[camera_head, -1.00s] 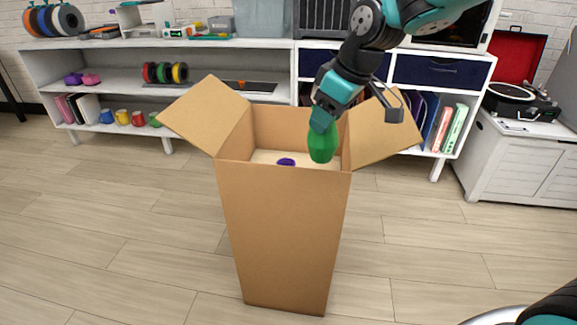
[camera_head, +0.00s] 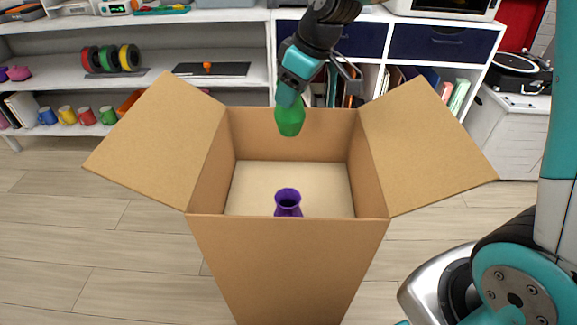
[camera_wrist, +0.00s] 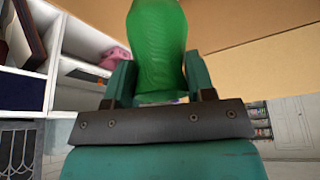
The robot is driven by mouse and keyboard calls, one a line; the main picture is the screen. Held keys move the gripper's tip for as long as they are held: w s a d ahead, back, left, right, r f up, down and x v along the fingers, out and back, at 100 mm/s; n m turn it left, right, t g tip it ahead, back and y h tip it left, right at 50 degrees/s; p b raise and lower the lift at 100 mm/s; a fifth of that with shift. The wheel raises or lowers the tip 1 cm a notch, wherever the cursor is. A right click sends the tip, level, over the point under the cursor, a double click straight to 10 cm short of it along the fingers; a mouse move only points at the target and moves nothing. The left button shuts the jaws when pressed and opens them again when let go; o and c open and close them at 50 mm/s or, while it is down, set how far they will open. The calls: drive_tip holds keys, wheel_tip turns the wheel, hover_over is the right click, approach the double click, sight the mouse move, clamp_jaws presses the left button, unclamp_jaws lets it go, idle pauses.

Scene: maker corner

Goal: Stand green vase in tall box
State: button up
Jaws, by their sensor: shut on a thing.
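The green vase (camera_head: 290,117) hangs from my gripper (camera_head: 289,98) above the back part of the tall box's opening. In the wrist view the green vase (camera_wrist: 157,50) stands out between the two fingers of my gripper (camera_wrist: 153,82), which is shut on it. The tall cardboard box (camera_head: 290,262) stands on the floor with its top open. Side flaps spread out to the left and right. A purple vase (camera_head: 288,202) stands upright inside the box near the front wall; its lower part is hidden by that wall.
The left flap (camera_head: 160,140) and right flap (camera_head: 425,145) jut out beside the opening. Behind the box are white shelves (camera_head: 225,80) with spools and mugs, and dark blue drawers (camera_head: 440,43). The box's interior floor behind the purple vase looks clear.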

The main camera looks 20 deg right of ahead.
wheel_tip(320, 180, down, 16)
drive_tip(key=b, duration=0.4)
drive_tip(key=shift+a+r, duration=0.15)
drive_tip(key=o, duration=1.1)
drive_tip(key=shift+o, duration=0.2)
drive_tip(key=p+v, duration=0.3)
drive_tip(key=v, duration=0.9)
drive_tip(key=s+a+r+g, duration=0.1)
drive_tip(key=s+a+r, duration=0.1)
drive_tip(key=s, duration=0.5)
drive_tip(key=s+a+r+m+g, duration=0.1)
drive_tip(key=s+a+r, duration=0.1)
drive_tip(key=s, duration=0.6)
drive_tip(key=s+a+r+m+g+y, duration=0.1)
drive_tip(key=s+a, duration=0.3)
drive_tip(key=s, duration=0.4)
drive_tip(key=shift+r, duration=0.6)
